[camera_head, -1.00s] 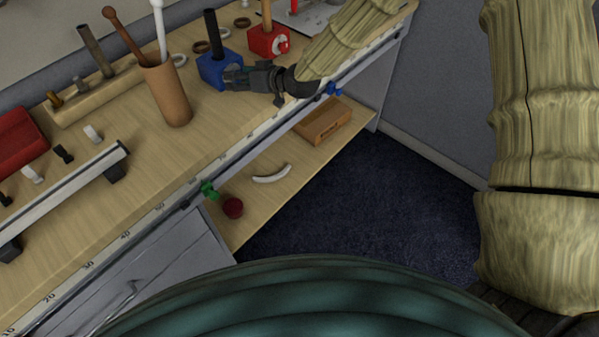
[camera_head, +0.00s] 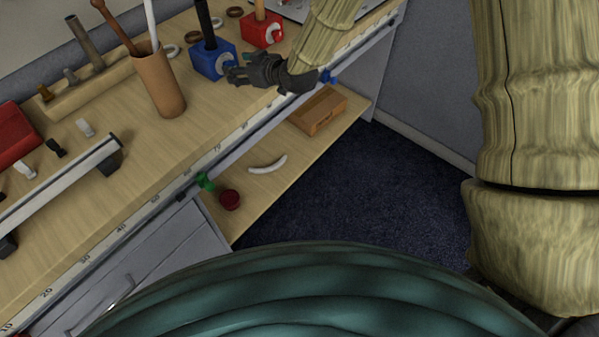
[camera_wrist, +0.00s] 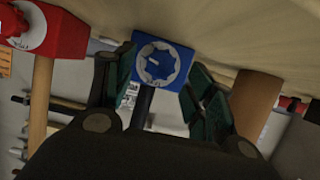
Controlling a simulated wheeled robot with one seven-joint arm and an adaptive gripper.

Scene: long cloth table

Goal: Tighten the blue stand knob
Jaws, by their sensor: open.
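The blue stand (camera_head: 212,62) is a blue block with a dark upright post, standing on the workbench. My gripper (camera_head: 236,72) is at the knob side of the stand. In the wrist view the fingers of my gripper (camera_wrist: 158,84) are open, one on each side of the knob. Whether they touch it I cannot tell. In the head view the gripper mostly hides the knob.
A red stand (camera_head: 258,30) with a wooden post is just behind the gripper. A brown cup (camera_head: 160,88) with tools stands left of the blue stand. A wooden block (camera_head: 318,110) and a white curved piece (camera_head: 267,165) lie on the lower shelf.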

